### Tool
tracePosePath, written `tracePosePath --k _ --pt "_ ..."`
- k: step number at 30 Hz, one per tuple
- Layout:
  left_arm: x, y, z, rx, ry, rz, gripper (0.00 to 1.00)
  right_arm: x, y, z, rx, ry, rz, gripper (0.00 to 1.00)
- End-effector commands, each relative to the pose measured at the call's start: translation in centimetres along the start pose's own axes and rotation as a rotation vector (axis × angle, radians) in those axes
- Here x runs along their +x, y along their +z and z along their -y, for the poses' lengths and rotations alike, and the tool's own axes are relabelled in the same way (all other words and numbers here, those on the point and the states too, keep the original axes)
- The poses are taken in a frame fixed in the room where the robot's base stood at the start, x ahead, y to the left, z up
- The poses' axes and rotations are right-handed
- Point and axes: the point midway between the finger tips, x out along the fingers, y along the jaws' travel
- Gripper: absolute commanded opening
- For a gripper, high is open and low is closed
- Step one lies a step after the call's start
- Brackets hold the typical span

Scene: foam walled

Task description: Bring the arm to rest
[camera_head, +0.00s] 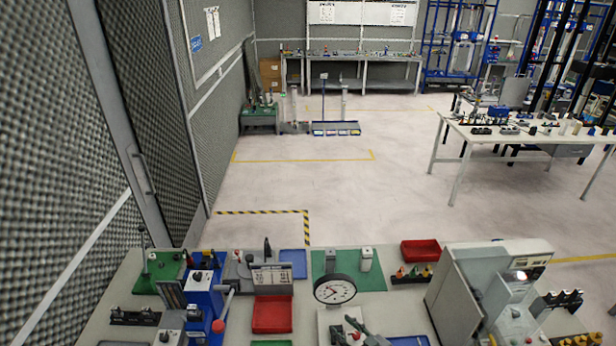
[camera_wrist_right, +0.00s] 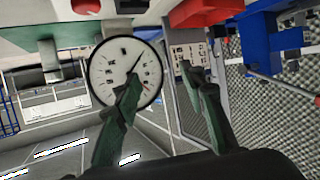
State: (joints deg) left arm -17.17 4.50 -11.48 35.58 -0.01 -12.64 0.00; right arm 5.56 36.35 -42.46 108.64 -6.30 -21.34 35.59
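My left gripper is in neither view.
A red tray (camera_head: 272,314), a blue press-like device (camera_head: 204,290) and a large grey machine (camera_head: 490,290) crowd the bench around the dial. Another red tray (camera_head: 420,250) lies at the back. Beyond the bench, open floor (camera_head: 350,205) leads to a second table (camera_head: 530,135).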

Motion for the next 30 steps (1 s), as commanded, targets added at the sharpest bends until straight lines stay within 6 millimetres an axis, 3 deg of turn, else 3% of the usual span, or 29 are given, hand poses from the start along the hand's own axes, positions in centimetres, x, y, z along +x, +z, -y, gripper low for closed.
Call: tracePosePath --k 5,6,9,12,21,29,30 --pt "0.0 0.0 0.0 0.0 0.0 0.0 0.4 -7.2 5.3 -2.9 0.142 0.239 0.218 0.38" --pt "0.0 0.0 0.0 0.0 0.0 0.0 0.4 -9.6 6.9 -3.6 0.172 0.285 0.283 0.38" --pt "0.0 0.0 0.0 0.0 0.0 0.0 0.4 -15.3 10.8 -4.4 0.235 0.362 0.438 0.38" --pt "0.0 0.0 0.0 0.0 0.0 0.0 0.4 -19.8 13.6 -4.5 0.279 0.403 0.553 0.38" --pt "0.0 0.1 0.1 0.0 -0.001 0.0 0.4 -28.7 18.2 -3.0 0.366 0.445 0.767 0.38" --pt "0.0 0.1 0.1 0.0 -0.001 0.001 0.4 -34.7 20.5 -1.2 0.427 0.454 0.902 0.38" --pt "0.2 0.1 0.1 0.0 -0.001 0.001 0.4 -34.3 21.4 -1.1 0.428 0.449 0.911 0.38"
